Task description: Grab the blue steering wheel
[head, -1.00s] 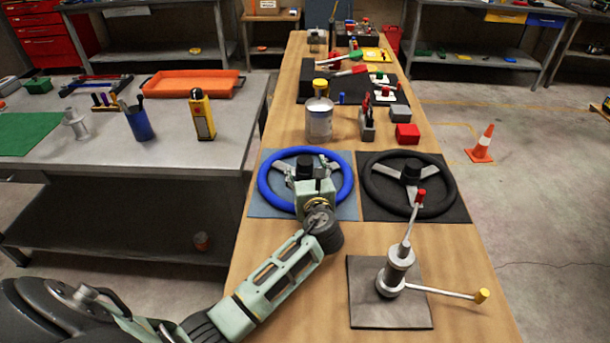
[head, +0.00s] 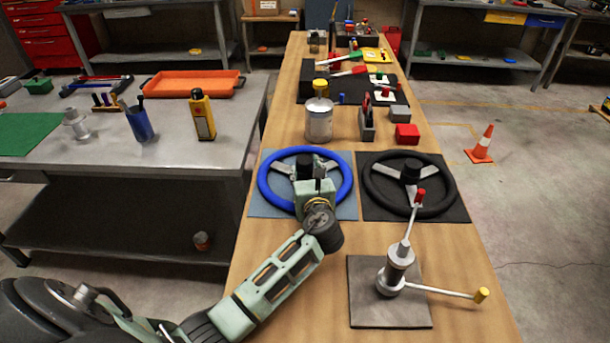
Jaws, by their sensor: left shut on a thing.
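The blue steering wheel (head: 265,197) lies on a blue-grey mat (head: 257,210) on the long wooden bench, with grey spokes and a dark hub. My left gripper (head: 316,182) reaches over the near part of the wheel and is shut on it. The fingertips and the exact spot of contact are largely hidden behind the gripper body. My right gripper is not in the picture.
A black steering wheel (head: 446,200) lies on a dark mat just to the right. A lever stand (head: 396,270) with red and yellow tipped handles stands nearer. A metal canister (head: 318,124) and red block (head: 407,134) stand beyond the wheels.

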